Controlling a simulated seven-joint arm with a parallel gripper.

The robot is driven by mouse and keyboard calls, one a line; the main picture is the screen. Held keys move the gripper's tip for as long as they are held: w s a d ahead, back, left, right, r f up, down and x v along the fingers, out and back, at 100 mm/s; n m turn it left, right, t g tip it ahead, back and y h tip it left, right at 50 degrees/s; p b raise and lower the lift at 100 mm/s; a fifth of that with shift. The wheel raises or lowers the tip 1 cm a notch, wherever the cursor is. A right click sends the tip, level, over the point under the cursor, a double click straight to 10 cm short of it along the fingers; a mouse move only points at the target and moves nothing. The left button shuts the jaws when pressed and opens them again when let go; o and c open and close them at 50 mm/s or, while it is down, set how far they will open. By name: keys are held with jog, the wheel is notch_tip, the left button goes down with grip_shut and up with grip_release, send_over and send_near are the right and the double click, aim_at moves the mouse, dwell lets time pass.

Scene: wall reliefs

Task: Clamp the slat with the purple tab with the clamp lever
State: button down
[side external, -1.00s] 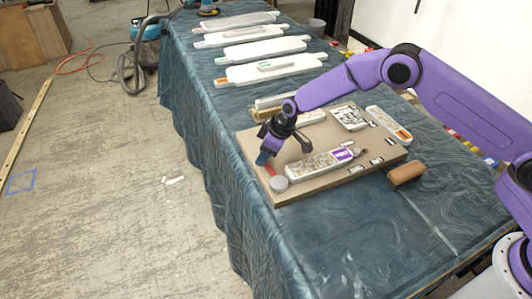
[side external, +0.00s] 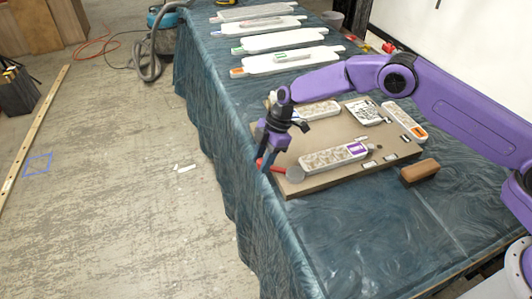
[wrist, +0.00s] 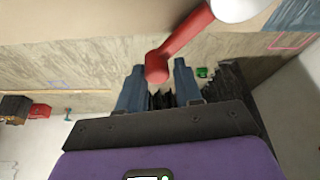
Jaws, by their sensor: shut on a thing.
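The slat with the purple tab (side external: 335,157) lies on the brown board, its purple end to the right. The clamp's round grey hub (side external: 294,174) is at the slat's left end; I cannot tell whether it overlaps the slat. The red clamp lever (side external: 272,168) points left from the hub, past the board's edge. My gripper (side external: 263,166) is pointed down at the lever's outer end and shut on it. In the wrist view the red lever (wrist: 185,42) runs from the pale hub (wrist: 240,6) to its tip between my fingers (wrist: 159,78).
The board (side external: 340,183) also bears another slat (side external: 318,109), a white plate with dark marks (side external: 364,111) and an orange-tabbed slat (side external: 405,120). A brown block (side external: 419,171) sits at the board's right. Several pale slat-shaped boards lie farther back. The near table is clear.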

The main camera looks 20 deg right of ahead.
jog(key=s+n, duration=0.1)
jog(key=s+n+g, duration=0.1)
jog(key=n, duration=0.1)
jog(key=shift+a+f+n+h, duration=0.15)
jog(key=shift+a+n+h, duration=0.15)
jog(key=shift+h, duration=0.1)
jog(key=shift+s+a+n+g+h, duration=0.1)
jog(key=shift+s+n+g+h, duration=0.25)
jog(key=shift+s+n, duration=0.5)
jog(key=shift+s+a+n+g+h, duration=0.15)
jog(key=shift+s+n+g, duration=0.35)
jog(key=shift+n, duration=0.65)
jog(key=shift+s+d, duration=0.1)
jog(key=shift+s, duration=0.05)
jog(key=c, duration=0.9)
grip_release()
jog(key=shift+o, duration=0.2)
jog(key=v, duration=1.7)
jog(key=shift+r, duration=0.25)
